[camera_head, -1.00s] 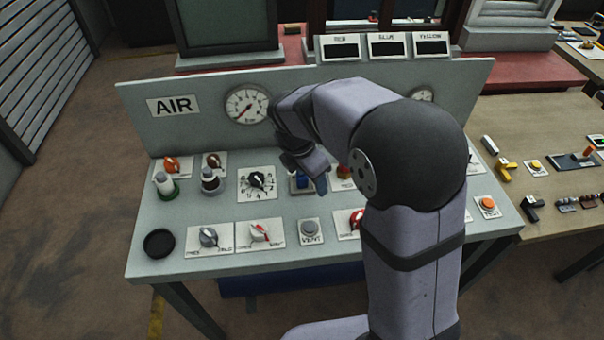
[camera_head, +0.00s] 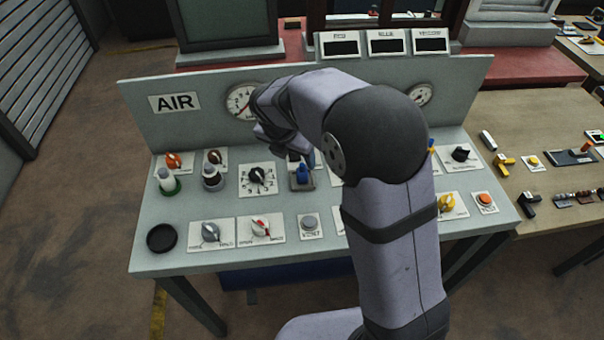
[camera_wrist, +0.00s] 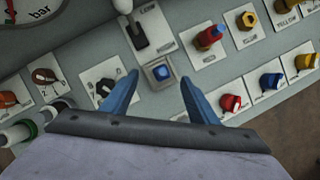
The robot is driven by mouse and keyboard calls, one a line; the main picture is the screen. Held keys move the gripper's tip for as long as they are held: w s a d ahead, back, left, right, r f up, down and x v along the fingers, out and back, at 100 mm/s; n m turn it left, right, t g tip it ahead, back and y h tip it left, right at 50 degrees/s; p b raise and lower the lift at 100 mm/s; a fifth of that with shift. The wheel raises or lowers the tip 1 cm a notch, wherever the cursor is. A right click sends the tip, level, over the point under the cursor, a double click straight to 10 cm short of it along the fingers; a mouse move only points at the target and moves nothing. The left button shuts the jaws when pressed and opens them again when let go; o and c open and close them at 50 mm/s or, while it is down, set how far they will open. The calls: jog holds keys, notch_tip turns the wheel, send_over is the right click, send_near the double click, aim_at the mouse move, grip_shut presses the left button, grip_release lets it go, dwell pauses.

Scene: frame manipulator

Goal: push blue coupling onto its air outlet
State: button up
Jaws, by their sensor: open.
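A blue block-shaped piece (camera_head: 302,174), which looks like the blue coupling, stands upright in a small grey square base on the sloping panel. In the wrist view the blue piece (camera_wrist: 161,72) is seen from above, just beyond and between my fingertips. My gripper (camera_wrist: 158,92) is open, with its two blue fingers apart and nothing between them. In the head view my gripper (camera_head: 300,157) is just above the blue piece, partly hidden by my wrist. A red fitting with a blue part (camera_wrist: 208,37) is on a white plate to the right; I cannot tell whether it is the outlet.
A black selector dial (camera_head: 257,177) is left of the blue piece, and a grey vent button (camera_head: 309,222) is in front. A lever switch (camera_wrist: 150,28) and a yellow fitting (camera_wrist: 247,20) stand nearby. A gauge (camera_head: 242,102) is behind.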

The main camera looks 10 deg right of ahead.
aim_at(301, 163)
jog(key=shift+w+d+f, duration=0.1)
jog(key=shift+w+f, duration=0.05)
jog(key=shift+f, duration=0.3)
jog(key=shift+p+x, duration=0.9)
jog(key=shift+x, duration=1.75)
jog(key=shift+d+r, duration=0.1)
jog(key=shift+d, duration=0.05)
jog(key=c, duration=1.2)
